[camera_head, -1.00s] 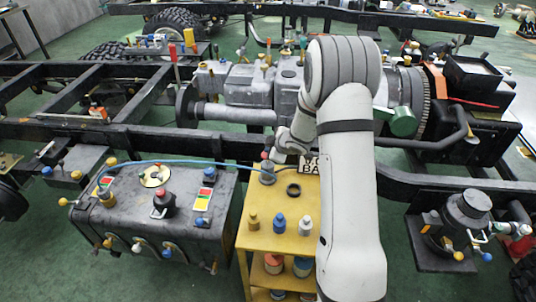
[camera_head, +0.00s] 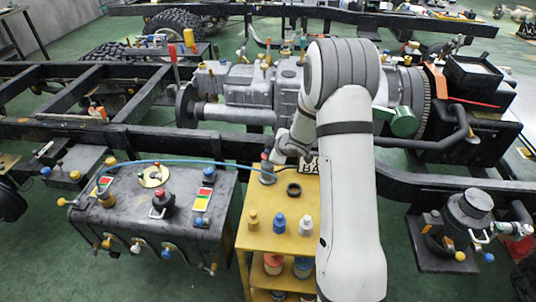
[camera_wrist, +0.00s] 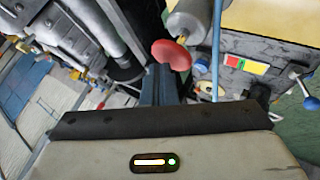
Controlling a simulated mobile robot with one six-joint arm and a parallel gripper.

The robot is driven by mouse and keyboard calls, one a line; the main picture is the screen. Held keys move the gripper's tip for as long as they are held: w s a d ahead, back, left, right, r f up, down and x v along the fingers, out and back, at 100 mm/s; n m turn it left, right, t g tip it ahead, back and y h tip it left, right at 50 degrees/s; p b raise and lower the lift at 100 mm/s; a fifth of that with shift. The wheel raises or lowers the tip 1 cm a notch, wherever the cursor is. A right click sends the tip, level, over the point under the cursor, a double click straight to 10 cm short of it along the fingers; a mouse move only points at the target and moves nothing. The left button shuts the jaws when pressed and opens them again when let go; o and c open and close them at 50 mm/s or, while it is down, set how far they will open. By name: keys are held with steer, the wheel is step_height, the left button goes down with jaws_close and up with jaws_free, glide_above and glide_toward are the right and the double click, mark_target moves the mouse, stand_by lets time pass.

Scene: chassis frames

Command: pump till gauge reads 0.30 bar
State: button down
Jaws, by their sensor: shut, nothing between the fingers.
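The pump (camera_head: 268,177) is a small grey cylinder at the back left of the yellow cart, with a blue hose (camera_head: 185,162) running left from it over the black tank. In the wrist view its round red knob (camera_wrist: 171,54) sits at the end of the grey cylinder (camera_wrist: 190,22). My gripper (camera_head: 270,159) is at the pump's top; in the wrist view its shut fingers (camera_wrist: 160,78) point at the knob and overlap its edge, with nothing between them. I cannot tell whether they touch. A white sign reading "BA" (camera_head: 311,169) is partly behind my arm; no pressure value is legible.
The yellow cart (camera_head: 258,236) also bears a black ring (camera_head: 294,190) and several small bottles. The black tank (camera_head: 125,215) with valves and knobs stands left of it. Dark chassis rails (camera_head: 60,127) and an engine lie behind. My arm hides the cart's right side.

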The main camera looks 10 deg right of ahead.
steer(key=shift+f+b, duration=0.45)
steer(key=shift+f, duration=0.2)
stand_by(0.3)
steer(key=shift+r, duration=0.15)
steer(key=shift+r+p, duration=1.45)
steer(key=shift+p, duration=0.15)
steer(key=shift+r, duration=0.1)
step_height(320, 180, up, 5)
steer(key=p, duration=0.4)
steer(key=shift+p, duration=0.4)
